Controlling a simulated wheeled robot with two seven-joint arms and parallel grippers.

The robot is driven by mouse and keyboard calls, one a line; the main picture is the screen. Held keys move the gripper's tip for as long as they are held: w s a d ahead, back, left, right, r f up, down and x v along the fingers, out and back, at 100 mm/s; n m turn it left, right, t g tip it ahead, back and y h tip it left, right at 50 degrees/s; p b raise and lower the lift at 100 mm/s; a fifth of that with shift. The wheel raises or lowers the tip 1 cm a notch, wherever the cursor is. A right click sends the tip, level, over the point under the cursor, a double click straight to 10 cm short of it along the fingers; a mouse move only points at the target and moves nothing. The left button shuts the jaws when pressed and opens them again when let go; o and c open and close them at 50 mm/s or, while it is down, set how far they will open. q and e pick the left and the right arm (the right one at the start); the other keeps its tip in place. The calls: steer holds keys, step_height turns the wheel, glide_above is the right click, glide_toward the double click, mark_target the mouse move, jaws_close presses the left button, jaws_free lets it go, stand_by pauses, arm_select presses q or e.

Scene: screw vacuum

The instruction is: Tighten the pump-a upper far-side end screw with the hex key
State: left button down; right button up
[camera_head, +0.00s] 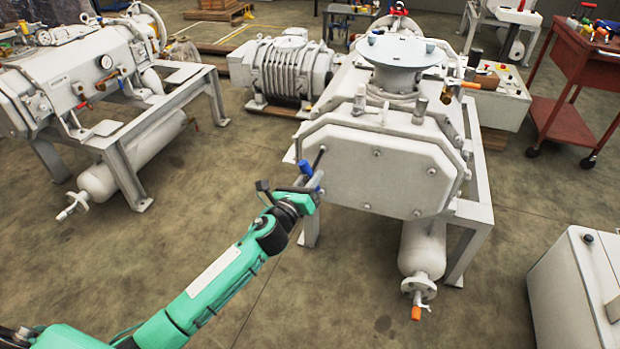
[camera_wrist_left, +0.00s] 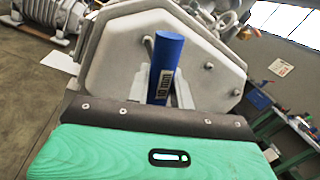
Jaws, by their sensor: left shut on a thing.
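The pump's pale octagonal end plate (camera_head: 375,185) faces me in the head view, with several small screws near its edge, among them one at the upper middle (camera_head: 376,152) and one at the upper right (camera_head: 432,171). My left gripper (camera_head: 310,183) is shut on the blue-handled hex key (camera_head: 306,168), at the plate's left side. A thin dark shaft shows by the plate's upper left corner; whether it sits in a screw I cannot tell. In the left wrist view the blue handle (camera_wrist_left: 164,68) stands upright between the fingers, before the end plate (camera_wrist_left: 125,68). My right gripper is not in view.
A flanged port (camera_head: 400,50) tops the pump, and a grey cylinder with an orange-tipped valve (camera_head: 421,250) hangs beneath. A second pump on a frame (camera_head: 75,75) stands left. A red cart (camera_head: 580,75) and a pale cabinet (camera_head: 580,290) stand right. The floor before the pump is clear.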

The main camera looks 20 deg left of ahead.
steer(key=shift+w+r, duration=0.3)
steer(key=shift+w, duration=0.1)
arm_select(q)
steer(key=shift+w, duration=0.15)
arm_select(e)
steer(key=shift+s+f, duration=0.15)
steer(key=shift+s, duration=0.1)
